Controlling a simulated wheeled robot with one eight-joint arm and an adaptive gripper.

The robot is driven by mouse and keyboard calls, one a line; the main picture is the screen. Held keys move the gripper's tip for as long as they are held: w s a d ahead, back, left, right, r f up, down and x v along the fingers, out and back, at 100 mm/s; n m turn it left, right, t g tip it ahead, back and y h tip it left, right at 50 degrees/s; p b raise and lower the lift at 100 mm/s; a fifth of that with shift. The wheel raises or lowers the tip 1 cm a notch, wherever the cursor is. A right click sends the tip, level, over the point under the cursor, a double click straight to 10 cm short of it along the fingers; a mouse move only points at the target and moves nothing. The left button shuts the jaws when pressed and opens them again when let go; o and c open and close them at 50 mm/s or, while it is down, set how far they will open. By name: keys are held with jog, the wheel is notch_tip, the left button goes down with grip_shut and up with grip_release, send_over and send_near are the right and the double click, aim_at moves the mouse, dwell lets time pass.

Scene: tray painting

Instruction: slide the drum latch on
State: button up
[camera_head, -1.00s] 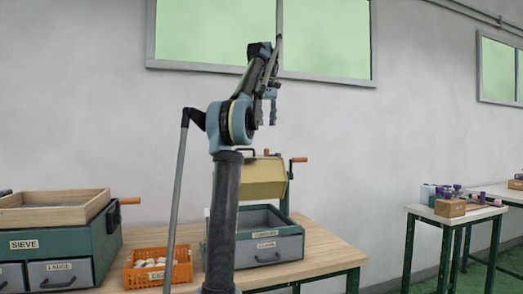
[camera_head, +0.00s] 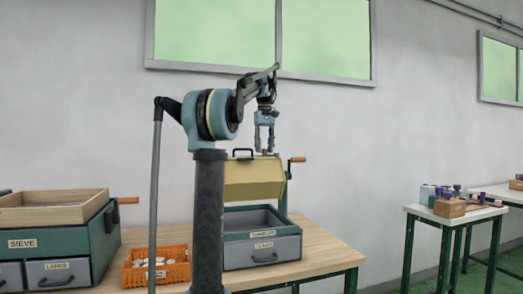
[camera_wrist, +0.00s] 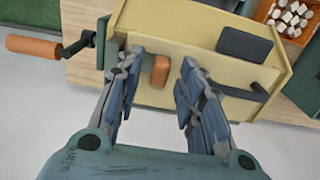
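The yellow drum (camera_head: 254,180) hangs above the grey-green tumbler base (camera_head: 262,237) on the wooden table. In the wrist view the drum (camera_wrist: 195,25) fills the top middle. A small orange-brown block, which looks like the drum latch (camera_wrist: 160,71), sits on its face. My gripper (camera_head: 264,149) is just above the drum, pointing down. In the wrist view my gripper (camera_wrist: 159,62) is open and empty, its fingers to either side of the latch with gaps. I cannot tell whether it is at the latch's depth.
A crank with an orange grip (camera_wrist: 33,45) sticks out from the drum's side. The orange crate of pale pieces (camera_head: 172,272) and the sieve box (camera_head: 62,243) stand left of the tumbler. A side table (camera_head: 450,219) holds bottles and a block at right.

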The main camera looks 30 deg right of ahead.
jog(key=shift+f, duration=0.2)
grip_shut()
jog(key=shift+s+d, duration=0.2)
jog(key=shift+d, duration=0.55)
jog(key=shift+s+d, duration=0.15)
jog(key=shift+d, duration=0.55)
grip_release()
jog(key=shift+d, duration=0.1)
notch_tip(320, 180, up, 12)
